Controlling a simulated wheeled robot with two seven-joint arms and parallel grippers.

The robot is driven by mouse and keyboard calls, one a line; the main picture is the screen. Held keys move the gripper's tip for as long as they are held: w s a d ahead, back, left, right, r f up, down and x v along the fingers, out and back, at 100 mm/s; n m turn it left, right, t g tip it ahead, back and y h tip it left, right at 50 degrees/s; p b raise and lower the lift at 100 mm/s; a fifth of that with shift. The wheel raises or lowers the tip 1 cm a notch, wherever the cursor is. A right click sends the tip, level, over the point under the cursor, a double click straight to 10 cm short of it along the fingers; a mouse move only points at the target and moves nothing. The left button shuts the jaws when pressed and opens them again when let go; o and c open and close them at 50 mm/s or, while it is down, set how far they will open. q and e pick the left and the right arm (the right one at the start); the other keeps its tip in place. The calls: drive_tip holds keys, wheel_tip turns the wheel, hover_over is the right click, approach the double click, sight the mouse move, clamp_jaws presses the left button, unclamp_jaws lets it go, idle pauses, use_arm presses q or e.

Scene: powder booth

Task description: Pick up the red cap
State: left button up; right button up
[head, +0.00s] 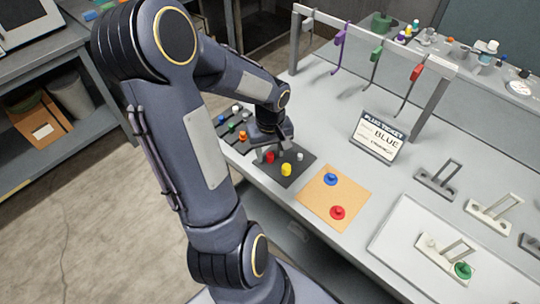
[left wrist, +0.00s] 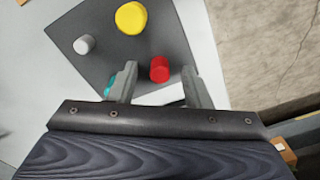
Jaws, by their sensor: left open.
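The red cap (head: 270,157) stands on a dark mat (head: 305,166) on the bench, beside a yellow cap (head: 286,170) and a small white one (head: 300,157). In the left wrist view the red cap (left wrist: 159,68) shows between the two fingers of my left gripper (left wrist: 160,70), with a gap on each side. The left gripper (head: 271,149) is open and empty, pointing down at the cap. The yellow cap (left wrist: 131,17) and white cap (left wrist: 84,44) lie beyond the fingertips. A teal thing (left wrist: 109,87) is partly hidden by one finger. My right gripper is not in view.
A tan board (head: 318,205) holds a blue plug (head: 331,179) and a red plug (head: 337,212). A dark rack (head: 232,127) with several small caps stands behind the arm. A sign reading BLUE (head: 378,137) and a hook frame (head: 430,98) stand farther back.

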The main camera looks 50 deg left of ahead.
use_arm(q)
clamp_jaws()
